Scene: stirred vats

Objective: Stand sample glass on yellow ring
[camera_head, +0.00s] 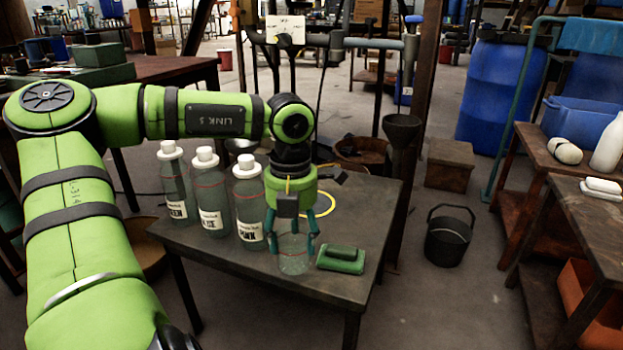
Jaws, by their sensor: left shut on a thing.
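The clear sample glass (293,264) shows near the front of the dark table (215,262). My left gripper (292,246) points down from above and is shut on the glass, with its teal fingers on either side. The glass looks upright; I cannot tell whether its base touches the table. The yellow ring (329,210) lies on the table behind and to the right of the gripper. The gripper hides part of the ring, and the glass is apart from it, nearer the front edge. My right gripper is not in view.
Three labelled bottles with white caps, the nearest a bottle marked PINK (248,208), stand left of the gripper. A green block-like object (341,258) lies just right of the glass. A dark funnel (401,131) stands behind the table. A black bucket (448,238) is on the floor.

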